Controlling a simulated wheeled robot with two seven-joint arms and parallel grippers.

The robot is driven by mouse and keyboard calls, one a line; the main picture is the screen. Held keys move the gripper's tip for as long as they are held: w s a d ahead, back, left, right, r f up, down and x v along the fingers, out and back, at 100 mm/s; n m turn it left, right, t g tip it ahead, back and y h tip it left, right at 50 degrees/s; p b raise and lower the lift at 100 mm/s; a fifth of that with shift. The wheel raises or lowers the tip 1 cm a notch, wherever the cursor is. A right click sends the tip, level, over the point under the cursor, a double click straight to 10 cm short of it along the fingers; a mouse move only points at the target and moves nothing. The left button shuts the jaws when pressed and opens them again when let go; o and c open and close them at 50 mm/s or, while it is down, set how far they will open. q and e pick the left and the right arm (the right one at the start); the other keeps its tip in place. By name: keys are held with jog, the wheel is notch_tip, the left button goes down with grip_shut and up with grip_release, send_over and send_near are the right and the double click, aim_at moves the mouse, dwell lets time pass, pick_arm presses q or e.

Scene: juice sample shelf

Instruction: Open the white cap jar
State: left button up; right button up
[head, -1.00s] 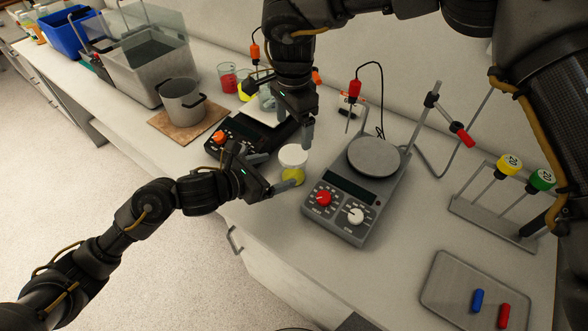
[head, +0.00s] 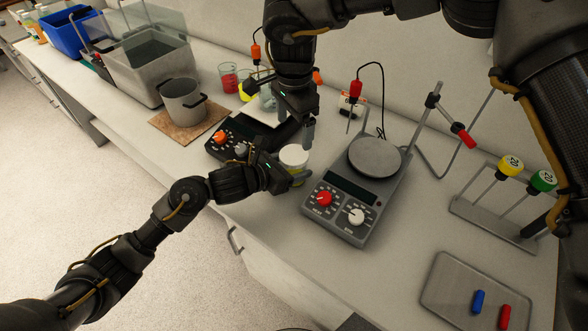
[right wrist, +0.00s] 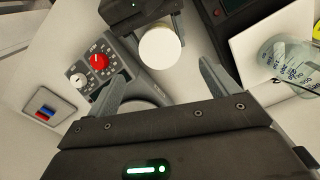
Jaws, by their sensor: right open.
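The jar with the white cap (head: 293,156) stands upright on the bench, left of the hotplate stirrer. Its yellowish lower part is mostly hidden by my left gripper. My left gripper (head: 290,174) is at the jar's body, one finger passing across its front; whether the fingers press on it I cannot tell. My right gripper (head: 297,134) is above and behind the jar, pointing down. In the right wrist view its open, empty fingers (right wrist: 141,68) are spread wide, with the white cap (right wrist: 160,48) beyond and between them, apart from both.
The hotplate stirrer (head: 340,215) stands close right of the jar. A second dark device (head: 222,150) is close on the left. A pot (head: 183,105) sits on a board farther left. A grey tray (head: 450,280) with blue and red pieces lies at front right.

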aim_at(294, 154)
pick_arm(q)
jog(key=c, duration=1.2)
grip_shut()
pick_arm(e)
jog(key=shift+r+m, duration=0.1)
jog(key=shift+m, duration=0.2)
jog(key=m, duration=3.5)
jog(key=shift+m, duration=0.3)
jog(key=shift+f, duration=4.1)
